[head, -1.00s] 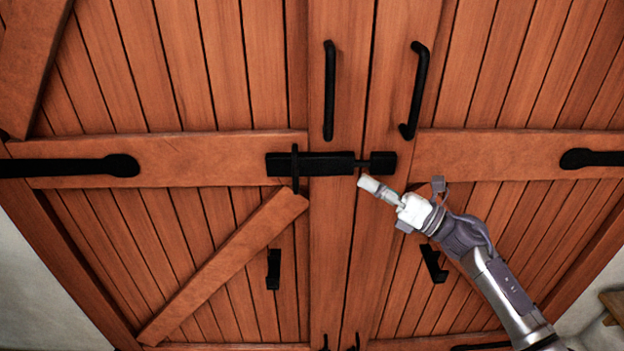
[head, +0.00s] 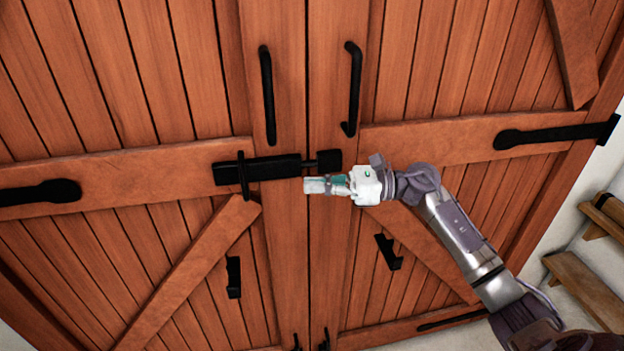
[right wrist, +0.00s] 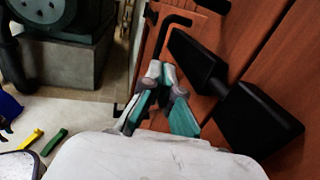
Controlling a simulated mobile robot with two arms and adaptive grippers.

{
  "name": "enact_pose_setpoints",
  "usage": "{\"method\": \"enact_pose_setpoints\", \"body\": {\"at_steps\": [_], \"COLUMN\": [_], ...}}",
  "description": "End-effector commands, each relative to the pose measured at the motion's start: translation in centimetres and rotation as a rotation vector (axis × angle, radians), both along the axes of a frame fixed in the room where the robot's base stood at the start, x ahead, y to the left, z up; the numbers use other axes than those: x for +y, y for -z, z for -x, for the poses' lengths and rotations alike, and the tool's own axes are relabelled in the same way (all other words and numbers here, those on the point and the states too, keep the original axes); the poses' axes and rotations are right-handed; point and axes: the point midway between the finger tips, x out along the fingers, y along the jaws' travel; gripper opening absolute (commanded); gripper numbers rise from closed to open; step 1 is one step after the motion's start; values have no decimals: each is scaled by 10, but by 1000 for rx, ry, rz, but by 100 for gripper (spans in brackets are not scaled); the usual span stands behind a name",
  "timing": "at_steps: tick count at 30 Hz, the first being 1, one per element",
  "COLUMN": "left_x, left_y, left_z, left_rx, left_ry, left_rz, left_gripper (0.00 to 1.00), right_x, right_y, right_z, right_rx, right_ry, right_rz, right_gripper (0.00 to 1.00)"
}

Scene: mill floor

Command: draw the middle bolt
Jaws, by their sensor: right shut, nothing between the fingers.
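The middle bolt (head: 273,168) is a black bar lying across the seam of two wooden doors (head: 290,235), with an upright black handle (head: 243,176) at its left end. A short rod runs from it into a black keeper (head: 330,160) on the right door. My right gripper (head: 308,186) is shut and empty, pointing left just below the bolt's right end. In the right wrist view, the shut fingers (right wrist: 160,72) are beside the bolt body (right wrist: 194,62), with the keeper (right wrist: 258,118) nearer the camera. I cannot tell whether they touch the bolt. My left gripper is out of view.
Two upright black pull handles (head: 267,95) stand above the bolt. Black hooks (head: 234,277) sit lower on both doors. Wooden steps (head: 580,285) stand at the right. A dark green machine (right wrist: 45,20) and small coloured items (right wrist: 50,142) show in the right wrist view.

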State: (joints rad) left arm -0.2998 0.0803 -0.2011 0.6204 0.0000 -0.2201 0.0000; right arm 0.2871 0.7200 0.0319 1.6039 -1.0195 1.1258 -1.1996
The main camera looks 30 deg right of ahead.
Motion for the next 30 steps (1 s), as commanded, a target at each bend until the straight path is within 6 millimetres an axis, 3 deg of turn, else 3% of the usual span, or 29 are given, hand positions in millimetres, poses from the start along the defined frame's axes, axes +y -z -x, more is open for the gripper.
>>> {"method": "enact_pose_setpoints", "body": {"at_steps": [1, 9, 15, 30], "left_x": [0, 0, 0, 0], "left_y": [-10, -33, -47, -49], "left_z": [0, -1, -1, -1], "left_rx": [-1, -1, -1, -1], "left_ry": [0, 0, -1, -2], "left_rz": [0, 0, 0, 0], "left_gripper": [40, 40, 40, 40], "right_x": [11, 62, 88, 97], "right_y": [-6, -6, -4, 0], "right_z": [-5, -32, -45, -50], "right_rx": [-1, -1, 0, 0], "right_ry": [-2, -2, 0, 0], "right_rz": [-5, -5, -4, -1], "right_gripper": [0, 0, 0, 0]}}
